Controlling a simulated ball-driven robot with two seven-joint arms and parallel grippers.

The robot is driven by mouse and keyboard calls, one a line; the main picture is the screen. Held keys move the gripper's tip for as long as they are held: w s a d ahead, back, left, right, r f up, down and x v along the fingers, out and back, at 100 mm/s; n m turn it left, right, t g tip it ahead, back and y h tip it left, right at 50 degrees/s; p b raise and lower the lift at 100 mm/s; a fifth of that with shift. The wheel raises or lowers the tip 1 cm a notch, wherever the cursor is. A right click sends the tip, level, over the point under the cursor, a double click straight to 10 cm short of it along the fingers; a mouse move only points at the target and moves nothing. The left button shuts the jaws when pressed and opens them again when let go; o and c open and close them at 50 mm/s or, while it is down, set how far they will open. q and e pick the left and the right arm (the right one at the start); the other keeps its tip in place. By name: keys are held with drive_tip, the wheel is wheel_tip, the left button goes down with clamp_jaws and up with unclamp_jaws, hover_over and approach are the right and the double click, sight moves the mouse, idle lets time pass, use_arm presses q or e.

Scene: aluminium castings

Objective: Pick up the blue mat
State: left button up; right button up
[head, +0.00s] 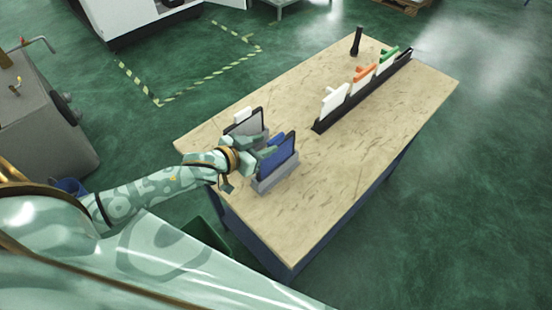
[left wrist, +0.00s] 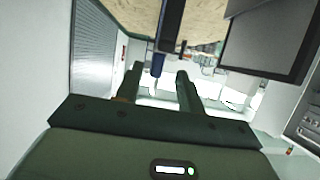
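The blue mat (head: 279,154) stands upright in a grey holder (head: 276,178) at the near left end of the wooden table. My left gripper (head: 256,158) is at the left edge of the mat. In the left wrist view my left gripper (left wrist: 159,76) is open, its two fingers apart. The blue mat (left wrist: 158,64) shows there edge-on as a narrow strip between the fingers, nearer the left one. I cannot tell whether a finger touches it. My right gripper is not in view.
A grey panel with a dark frame (head: 258,125) stands close behind the blue mat. A black rack (head: 318,127) holding white, orange and green-handled items and a black upright object (head: 356,42) stand farther back. The table's (head: 330,190) right front is bare.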

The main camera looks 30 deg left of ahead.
sight(286, 144)
use_arm(q)
drive_tip(key=x, duration=0.4)
drive_tip(key=shift+d, duration=0.3)
clamp_jaws()
